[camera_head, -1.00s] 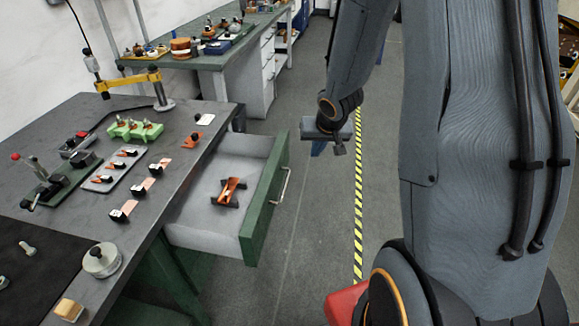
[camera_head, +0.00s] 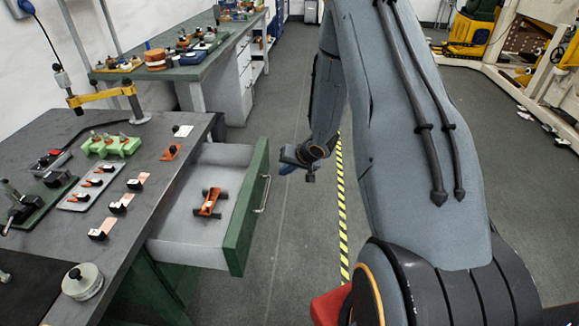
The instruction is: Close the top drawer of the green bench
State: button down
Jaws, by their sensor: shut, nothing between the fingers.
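The green bench (camera_head: 135,205) has a dark grey top and stands at the left. Its top drawer (camera_head: 241,222) is pulled out to the right, with a green front and a pale inside. A metal bar handle (camera_head: 263,194) is on the drawer front. An orange and dark tool (camera_head: 210,203) lies in the drawer. My gripper (camera_head: 287,168) is to the right of the drawer front, near its far end and apart from it. It is small and partly hidden by my wrist, and it is shut and empty.
Several small parts, a green block (camera_head: 111,146) and a round metal weight (camera_head: 82,281) sit on the bench top. Another bench (camera_head: 215,62) stands behind. Grey floor with a yellow-black stripe (camera_head: 341,215) is clear right of the drawer.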

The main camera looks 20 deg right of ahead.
jog(key=w+a+f+p, duration=0.2)
jog(key=w+a, duration=0.1)
jog(key=a, duration=0.1)
jog(key=shift+w+f, duration=0.3)
jog(key=shift+w, duration=0.05)
jog(key=shift+a, duration=0.1)
